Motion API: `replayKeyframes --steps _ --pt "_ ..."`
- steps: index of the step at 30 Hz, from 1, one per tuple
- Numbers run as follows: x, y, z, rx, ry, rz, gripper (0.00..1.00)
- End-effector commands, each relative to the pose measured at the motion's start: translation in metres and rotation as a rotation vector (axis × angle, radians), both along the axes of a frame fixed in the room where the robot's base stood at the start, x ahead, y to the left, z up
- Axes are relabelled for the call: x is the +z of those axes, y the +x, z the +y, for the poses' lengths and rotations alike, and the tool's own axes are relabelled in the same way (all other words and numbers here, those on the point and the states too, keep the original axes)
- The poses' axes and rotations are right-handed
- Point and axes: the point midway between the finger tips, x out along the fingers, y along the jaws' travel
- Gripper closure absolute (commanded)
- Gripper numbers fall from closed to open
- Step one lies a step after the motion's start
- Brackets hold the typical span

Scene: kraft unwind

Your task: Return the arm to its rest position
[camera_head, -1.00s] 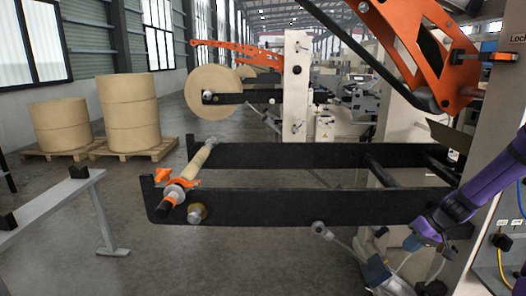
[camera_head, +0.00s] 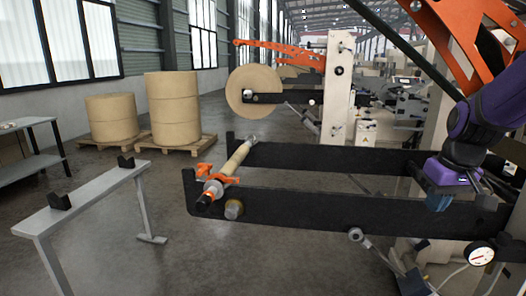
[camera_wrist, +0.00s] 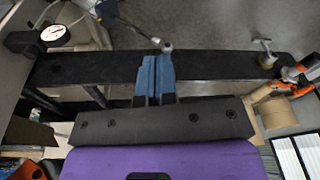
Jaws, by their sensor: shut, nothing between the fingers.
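My arm is purple and enters from the right in the head view. My gripper (camera_head: 437,200) has blue fingers and hangs at the right end of the near black beam (camera_head: 330,209). In the wrist view my gripper (camera_wrist: 154,76) shows two blue fingers pressed together with nothing between them. Behind them runs a black beam (camera_wrist: 215,66). From these views I cannot tell whether the fingers touch the beam.
A shaft (camera_head: 228,168) with orange collars lies across the left ends of the black beams. A pressure gauge (camera_head: 481,256) is at the lower right. A grey stand (camera_head: 90,200) is on the left. Kraft rolls (camera_head: 172,112) stand on pallets behind. The floor between is clear.

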Motion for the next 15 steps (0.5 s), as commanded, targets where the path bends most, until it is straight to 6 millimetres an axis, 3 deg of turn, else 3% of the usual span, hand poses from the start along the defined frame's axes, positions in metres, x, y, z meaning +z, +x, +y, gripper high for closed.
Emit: replayKeyframes --steps 6,15 --pt "0.042 -0.041 0.038 -0.001 -0.052 -0.079 1.0" --pt "0.078 -0.107 0.071 -0.018 -0.062 -0.196 1.0"
